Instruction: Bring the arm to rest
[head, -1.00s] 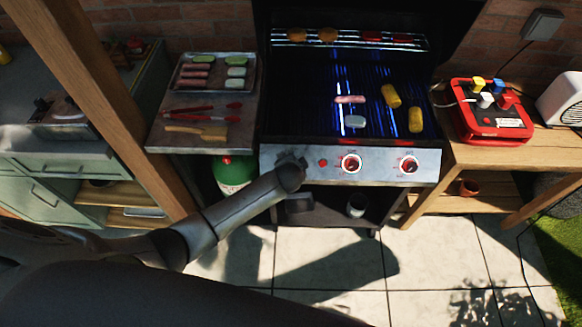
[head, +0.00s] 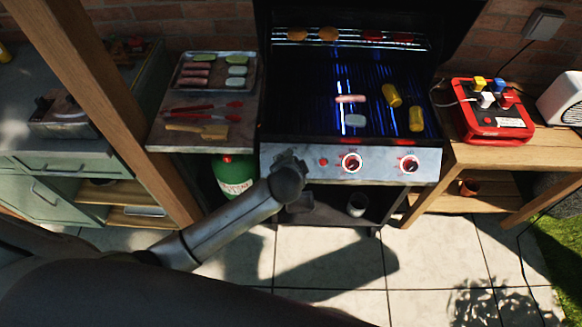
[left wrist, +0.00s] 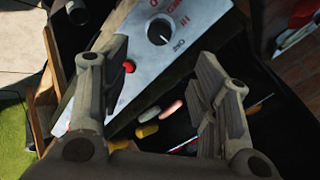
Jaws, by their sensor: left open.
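My left gripper (left wrist: 160,58) shows in the left wrist view with its two fingers spread apart and nothing between them. Beyond the fingers is the grill's silver control panel (left wrist: 140,68) with a black knob and a red button. In the head view my left arm reaches in from the lower left, and its far end is in front of the left part of the control panel (head: 386,165); the fingers cannot be made out clearly there. My right gripper is in neither view.
The open grill holds a sausage (head: 351,99), corn pieces (head: 391,95) and a pale slice (head: 355,120). The left side shelf bears a food tray (head: 250,72), red tongs (head: 203,108) and a brush (head: 214,131). A green gas bottle (head: 234,172) stands below. A red box (head: 487,124) sits right.

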